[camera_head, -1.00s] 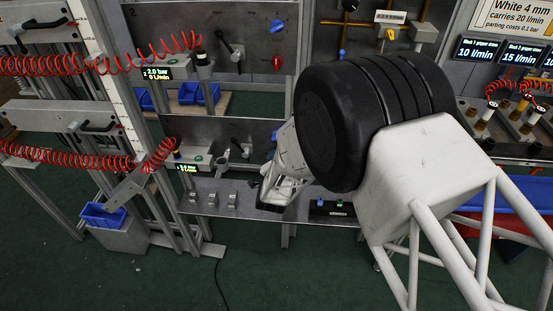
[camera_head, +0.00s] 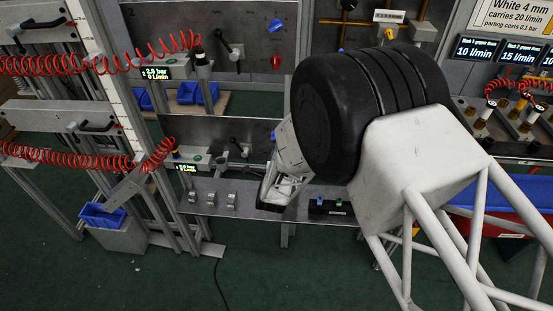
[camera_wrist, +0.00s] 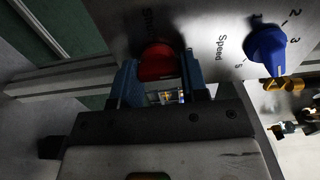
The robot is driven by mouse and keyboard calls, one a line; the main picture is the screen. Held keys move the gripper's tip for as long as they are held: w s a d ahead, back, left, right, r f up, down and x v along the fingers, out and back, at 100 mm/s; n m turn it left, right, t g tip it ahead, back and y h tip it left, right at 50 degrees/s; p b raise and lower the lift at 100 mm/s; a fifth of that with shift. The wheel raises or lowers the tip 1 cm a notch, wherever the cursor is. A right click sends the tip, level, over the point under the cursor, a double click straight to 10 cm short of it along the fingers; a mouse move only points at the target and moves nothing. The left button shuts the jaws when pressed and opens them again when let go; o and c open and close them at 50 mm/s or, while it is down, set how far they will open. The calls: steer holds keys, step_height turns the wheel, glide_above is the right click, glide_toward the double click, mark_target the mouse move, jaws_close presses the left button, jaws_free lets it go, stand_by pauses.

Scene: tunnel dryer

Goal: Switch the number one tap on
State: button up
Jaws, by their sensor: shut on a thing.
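In the wrist view a red knob (camera_wrist: 158,60) stands on a grey panel, under a partly hidden label. My gripper (camera_wrist: 160,76) has its blue fingers on either side of this knob and is shut on it. A blue knob (camera_wrist: 265,48) marked "Speed" with a numbered scale is to the right on the same panel. In the head view my gripper (camera_head: 277,192) is at the lower panel (camera_head: 205,130); the red knob it holds is hidden there. The blue knob (camera_head: 273,135) shows just above my gripper. I cannot read which tap is number one.
The upper panel, marked 2, has another red knob (camera_head: 276,62) and blue knob (camera_head: 276,27). Small grey switches (camera_head: 212,199) stand on the shelf left of my gripper. A black box (camera_head: 330,207) with coloured buttons is to its right. Red coiled hoses (camera_head: 70,160) hang at left.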

stand_by(0.4)
steer(key=o, duration=0.9)
steer(key=shift+s, duration=0.2)
steer(key=shift+s, duration=3.7)
steer(key=shift+r, duration=0.1)
